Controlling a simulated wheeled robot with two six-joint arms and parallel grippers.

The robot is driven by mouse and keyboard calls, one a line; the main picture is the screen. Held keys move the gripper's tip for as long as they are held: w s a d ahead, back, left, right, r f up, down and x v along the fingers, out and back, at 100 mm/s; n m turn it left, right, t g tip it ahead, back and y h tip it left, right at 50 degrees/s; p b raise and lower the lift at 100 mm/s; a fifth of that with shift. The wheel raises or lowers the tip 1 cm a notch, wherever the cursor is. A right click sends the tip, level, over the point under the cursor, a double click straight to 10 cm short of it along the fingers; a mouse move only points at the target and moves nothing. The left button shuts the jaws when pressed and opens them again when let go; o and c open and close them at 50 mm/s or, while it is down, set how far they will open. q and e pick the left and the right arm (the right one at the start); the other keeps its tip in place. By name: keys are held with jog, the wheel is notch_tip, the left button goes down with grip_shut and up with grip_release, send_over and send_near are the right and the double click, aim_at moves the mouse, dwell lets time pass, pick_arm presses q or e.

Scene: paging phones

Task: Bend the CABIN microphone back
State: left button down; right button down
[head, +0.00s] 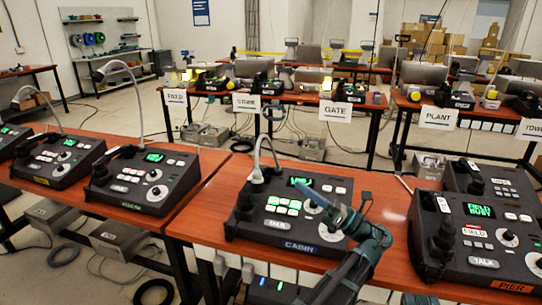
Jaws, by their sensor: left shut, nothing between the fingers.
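The CABIN phone (236,228) is a black desk console with a blue CABIN label, a green-lit display and several lit buttons. Its grey gooseneck microphone (264,142) rises from the back left of the console, arches over and curves down at its tip. My left gripper (306,190) is shut and empty. It hangs over the right part of the console, right of the microphone and apart from it, and hides part of the display and dial area. My right gripper is not in view.
The PIER phone (440,258) stands to the right, with another console (478,180) behind it. Consoles with raised goosenecks, one a phone (130,190) with a green label, stand on the left table. The red-brown table (372,184) has bare room behind my gripper.

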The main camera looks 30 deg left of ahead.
pick_arm(q)
jog(key=w+d+r+p+x, duration=0.1)
jog(key=r+p+x, duration=0.1)
jog(key=p+x, duration=0.6)
jog(key=shift+x, duration=2.45)
jog(key=shift+w+r, duration=0.1)
jog(key=shift+r, duration=0.05)
jog(key=w+a+r+m+t+p, duration=0.1)
jog(key=w+r+m+p, duration=0.2)
jog(key=w+r+p, duration=0.1)
jog(key=w+a+r+m+t+h+p, duration=0.1)
jog(key=w+a+r+m+t+p, duration=0.1)
jog(key=w+p, duration=0.4)
jog(key=shift+w+a+r+m+p, duration=0.35)
jog(key=shift+w+r+m, duration=0.25)
jog(key=shift+w+r, duration=0.95)
